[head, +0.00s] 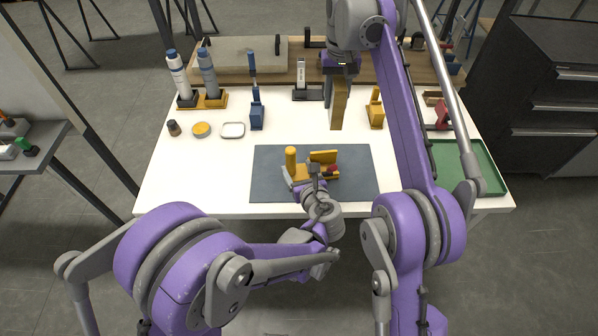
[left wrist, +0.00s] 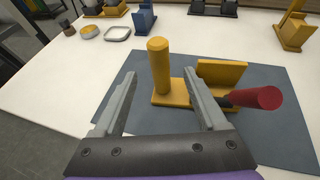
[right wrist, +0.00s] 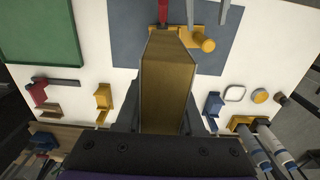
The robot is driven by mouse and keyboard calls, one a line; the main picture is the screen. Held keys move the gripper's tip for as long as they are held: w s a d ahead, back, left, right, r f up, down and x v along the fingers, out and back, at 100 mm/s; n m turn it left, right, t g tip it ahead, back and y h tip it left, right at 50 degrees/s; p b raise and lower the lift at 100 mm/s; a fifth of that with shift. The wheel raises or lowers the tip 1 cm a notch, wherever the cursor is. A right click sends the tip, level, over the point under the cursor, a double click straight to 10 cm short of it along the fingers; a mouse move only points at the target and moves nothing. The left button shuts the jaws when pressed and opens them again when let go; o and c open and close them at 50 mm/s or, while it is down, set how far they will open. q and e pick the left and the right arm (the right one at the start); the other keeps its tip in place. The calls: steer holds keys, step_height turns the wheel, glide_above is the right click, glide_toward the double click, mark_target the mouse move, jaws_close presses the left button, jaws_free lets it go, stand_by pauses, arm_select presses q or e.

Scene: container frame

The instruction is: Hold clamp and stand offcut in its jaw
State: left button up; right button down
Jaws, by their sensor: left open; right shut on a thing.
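The yellow clamp (head: 301,177) lies on the dark mat, with an upright round post, an upright jaw plate and a red handle. The left wrist view shows its post (left wrist: 160,68), jaw plate (left wrist: 222,72) and red handle (left wrist: 256,98). My left gripper (head: 300,174) is open at the clamp, its fingers on either side of the post in the picture; I see no grip on it. My right gripper (head: 340,78) is shut on the wooden offcut (head: 339,106) and holds it upright behind the mat. The offcut (right wrist: 167,85) hides part of the clamp in the right wrist view.
The dark mat (head: 270,185) has bare room around the clamp. A blue holder (head: 257,116) and a yellow holder (head: 376,115) stand behind it. A green tray (head: 465,165) is at right. A small white dish (head: 233,130), a yellow tin (head: 201,130) and bottles (head: 178,75) are at left.

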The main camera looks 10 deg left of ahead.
arm_select(q)
steer(key=x, duration=1)
steer(key=shift+w+f, duration=0.1)
steer(key=shift+f, duration=0.05)
jaws_close()
stand_by(1.2)
